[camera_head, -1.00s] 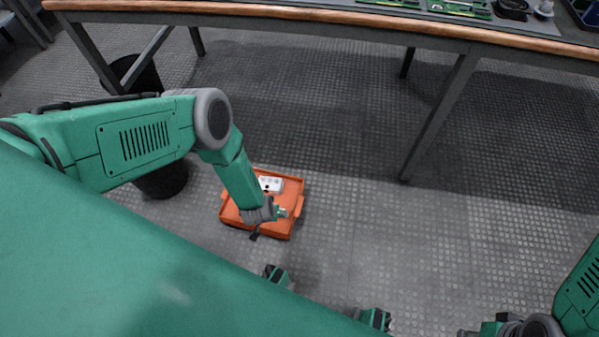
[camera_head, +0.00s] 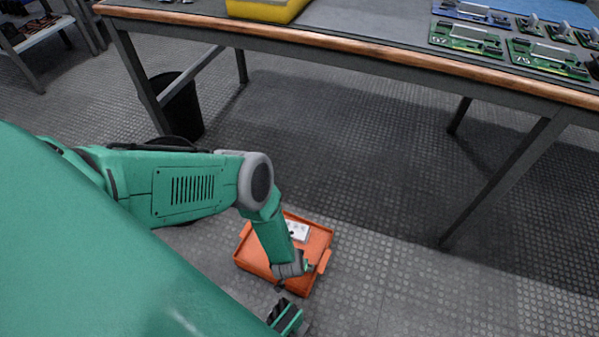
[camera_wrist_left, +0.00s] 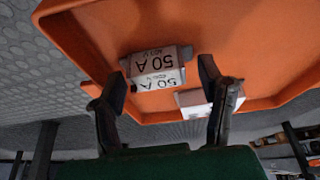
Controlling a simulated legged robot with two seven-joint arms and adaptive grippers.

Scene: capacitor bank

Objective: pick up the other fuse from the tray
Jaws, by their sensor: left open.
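An orange tray (camera_head: 318,249) sits on the floor in the head view, and its inside fills much of the left wrist view (camera_wrist_left: 235,40). A white fuse marked 50 A (camera_wrist_left: 157,68) lies in the tray in the left wrist view. My left gripper (camera_wrist_left: 152,88) is open, with one finger on either side of this fuse and no visible grip on it. In the head view my left gripper (camera_head: 293,270) is over the tray, and my arm hides part of it.
A white block (camera_head: 299,231) lies in the tray; a finger partly covers a white piece (camera_wrist_left: 190,99) in the wrist view. A workbench (camera_head: 370,55) holds a yellow box (camera_head: 266,8) and several green boards (camera_head: 466,38). A black bin (camera_head: 183,108) stands under it.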

